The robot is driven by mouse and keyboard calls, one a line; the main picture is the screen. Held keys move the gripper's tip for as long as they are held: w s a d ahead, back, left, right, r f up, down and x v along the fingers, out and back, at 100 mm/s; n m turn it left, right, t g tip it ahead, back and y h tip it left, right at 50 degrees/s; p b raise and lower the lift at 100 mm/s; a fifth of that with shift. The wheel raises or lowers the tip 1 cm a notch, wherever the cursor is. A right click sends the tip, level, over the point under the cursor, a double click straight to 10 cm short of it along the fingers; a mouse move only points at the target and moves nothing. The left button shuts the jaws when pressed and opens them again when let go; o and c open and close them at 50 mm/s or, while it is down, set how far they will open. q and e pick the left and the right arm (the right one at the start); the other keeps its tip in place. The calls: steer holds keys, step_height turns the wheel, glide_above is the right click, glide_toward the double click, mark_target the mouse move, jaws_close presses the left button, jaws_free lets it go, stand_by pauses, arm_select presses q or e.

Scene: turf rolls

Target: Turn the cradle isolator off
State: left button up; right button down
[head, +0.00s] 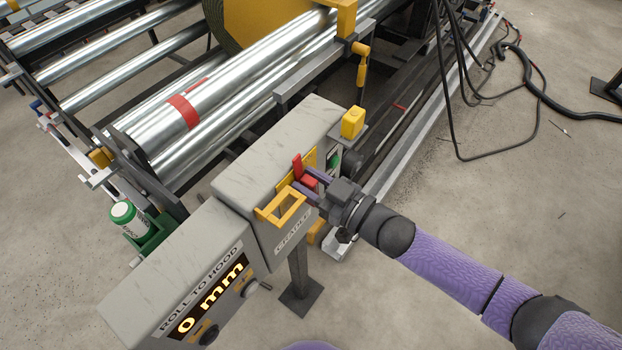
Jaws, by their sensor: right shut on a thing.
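The cradle isolator is a red handle (298,166) on a yellow plate, on the front face of the grey cradle box (275,150). My right gripper (311,182) reaches in from the right with its purple fingers at the red handle. It is shut on the handle, and the fingers partly cover it. A yellow bracket (282,210) sticks out of the box just left of the fingers. My left gripper is not in view.
A grey box with a "0 mm" display (208,300) stands at the lower left. A yellow block (352,121) sits at the cradle box's right end. Shiny rollers (200,110) lie behind. Black cables (540,85) lie on the floor at the right.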

steer(key=shift+s+f+n, duration=0.25)
steer(key=shift+f+n, duration=0.15)
steer(key=shift+n, duration=0.2)
steer(key=n, duration=0.2)
steer(key=s+n, duration=0.1)
steer(key=n, duration=0.2)
steer(key=a+f+n, duration=0.1)
steer(key=n, duration=0.1)
steer(key=shift+s, duration=0.15)
steer(key=n, duration=0.2)
steer(key=n+b, duration=0.1)
steer(key=shift+s+a+f+n, duration=0.1)
steer(key=shift+s+f+n, duration=0.1)
steer(key=shift+f+n, duration=0.2)
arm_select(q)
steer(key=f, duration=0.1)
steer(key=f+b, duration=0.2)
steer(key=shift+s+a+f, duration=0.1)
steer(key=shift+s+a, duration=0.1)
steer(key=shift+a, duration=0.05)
arm_select(e)
steer(key=n, duration=0.5)
steer(key=shift+a+f, duration=0.1)
steer(key=shift+f, duration=0.25)
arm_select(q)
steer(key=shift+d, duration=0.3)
arm_select(e)
steer(key=shift+r, duration=0.1)
